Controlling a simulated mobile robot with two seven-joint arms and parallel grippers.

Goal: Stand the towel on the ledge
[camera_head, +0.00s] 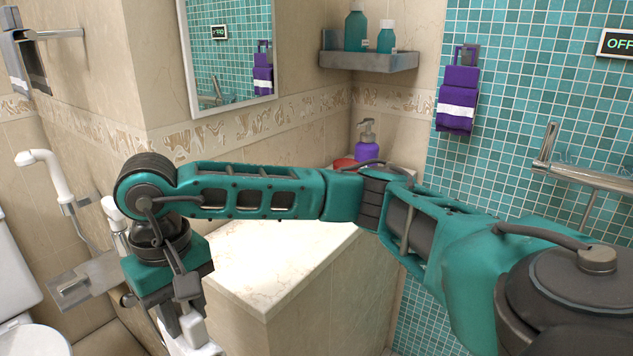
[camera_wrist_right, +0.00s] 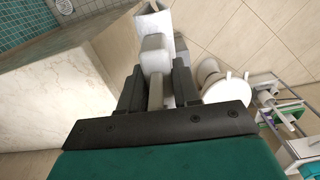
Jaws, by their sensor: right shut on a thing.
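My right gripper (camera_head: 183,318) hangs low in front of the ledge's left side, pointing down. It is shut on a pale grey-white thing (camera_wrist_right: 155,55), which shows between the dark fingers in the right wrist view. I cannot tell for certain whether it is a towel. A purple towel (camera_head: 458,90) with a white band hangs on the tiled wall, apart from the gripper. The marble-topped ledge (camera_head: 275,258) is in the middle of the head view, partly hidden by my right arm; its pale top also shows in the wrist view (camera_wrist_right: 50,95). My left gripper is out of view.
A purple pump bottle (camera_head: 366,150) and a red item (camera_head: 344,163) stand at the ledge's back. A corner shelf (camera_head: 368,60) holds teal bottles. A toilet (camera_head: 30,335) is at the left. The ledge's visible front area is clear.

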